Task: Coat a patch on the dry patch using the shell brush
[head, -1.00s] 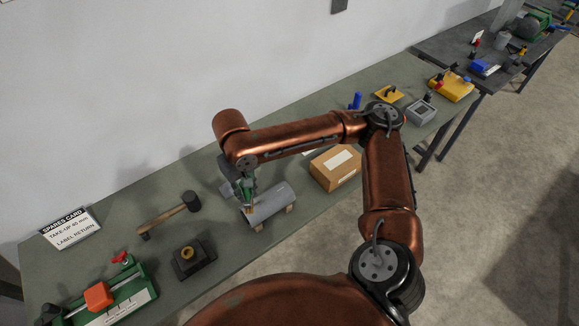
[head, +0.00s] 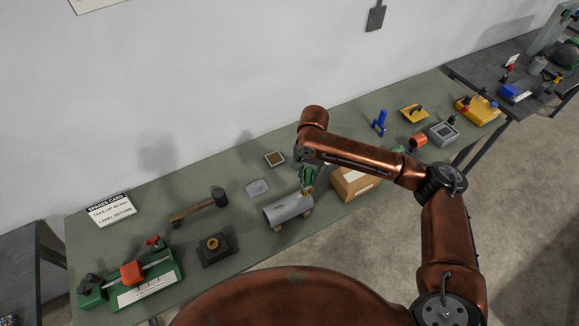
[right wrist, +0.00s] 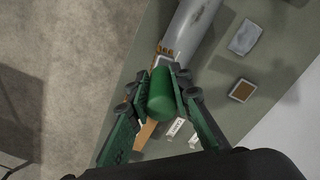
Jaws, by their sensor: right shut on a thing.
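My right gripper (head: 307,176) is shut on a green cylindrical handle, which I take for the shell brush (right wrist: 161,92). Its pale lower end (head: 308,189) is close to the right end of the grey shell (head: 287,210); I cannot tell whether they touch. The shell lies on its side on small wooden blocks and also shows in the right wrist view (right wrist: 190,25). The handle and fingers partly hide the brush's working end. I cannot make out a dry patch on the shell. My left gripper is not in view.
A cardboard box (head: 352,184) stands right of the shell, partly behind my arm. Behind it lie a grey flat piece (head: 257,187) and a brown-centred square tray (head: 275,158). A mallet (head: 200,205) and a dark block with a brass part (head: 215,249) are left.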

